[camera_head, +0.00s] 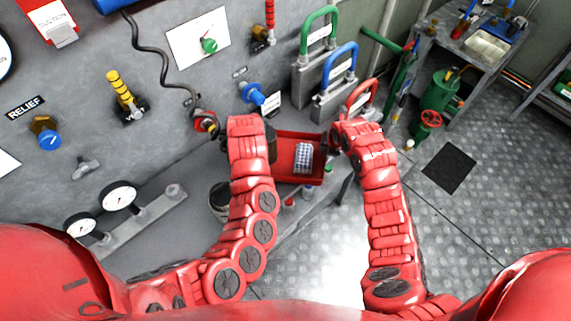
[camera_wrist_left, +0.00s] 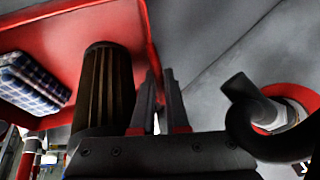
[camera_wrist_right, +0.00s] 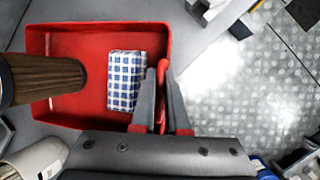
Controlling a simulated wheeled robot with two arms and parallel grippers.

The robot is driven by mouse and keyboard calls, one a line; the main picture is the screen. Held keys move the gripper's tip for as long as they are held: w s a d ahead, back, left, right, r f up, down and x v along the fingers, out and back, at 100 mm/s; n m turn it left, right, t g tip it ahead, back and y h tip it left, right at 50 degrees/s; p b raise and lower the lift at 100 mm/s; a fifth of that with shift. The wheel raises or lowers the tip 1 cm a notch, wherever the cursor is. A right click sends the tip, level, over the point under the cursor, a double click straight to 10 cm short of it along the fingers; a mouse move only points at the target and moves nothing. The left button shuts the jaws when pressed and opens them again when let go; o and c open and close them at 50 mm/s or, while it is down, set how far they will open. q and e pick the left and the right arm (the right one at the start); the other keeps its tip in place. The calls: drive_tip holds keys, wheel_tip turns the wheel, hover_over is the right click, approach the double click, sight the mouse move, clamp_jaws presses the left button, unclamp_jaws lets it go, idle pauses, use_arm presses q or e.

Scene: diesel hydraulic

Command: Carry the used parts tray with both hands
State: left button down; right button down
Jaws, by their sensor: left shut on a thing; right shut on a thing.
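The red used parts tray (camera_head: 288,151) is between my two arms in the head view. It holds a blue-and-white checked cloth (camera_head: 304,158) and a dark ribbed cylinder (camera_wrist_left: 106,85), which looks brown in the right wrist view (camera_wrist_right: 45,80). My left gripper (camera_wrist_left: 160,80) is shut on one tray wall beside the cylinder; my left forearm hides it in the head view. My right gripper (camera_wrist_right: 163,75) is shut on the opposite wall, near the cloth. I cannot tell whether the tray touches the bench below.
A grey panel with gauges (camera_head: 119,196), knobs and a hanging black cable (camera_head: 155,50) stands at left. Padlocks with green, blue and red (camera_head: 363,95) shackles are behind the tray. A green valve (camera_head: 437,104) and workbench (camera_head: 470,45) stand at right. Floor there is mostly open.

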use_arm(q)
drive_tip(key=shift+f+b, duration=0.3)
drive_tip(key=shift+f, duration=0.35)
use_arm(e)
drive_tip(key=shift+d+f, duration=0.1)
drive_tip(key=shift+f, duration=0.55)
use_arm(q)
drive_tip(key=c, duration=0.9)
unclamp_jaws()
drive_tip(key=shift+a, duration=0.15)
use_arm(e)
drive_tip(key=c, duration=0.9)
unclamp_jaws()
drive_tip(key=shift+a+r, duration=0.1)
drive_tip(key=shift+a, duration=0.1)
use_arm(q)
drive_tip(key=shift+r, duration=0.1)
drive_tip(key=v, duration=1.2)
use_arm(e)
drive_tip(key=v, duration=1.2)
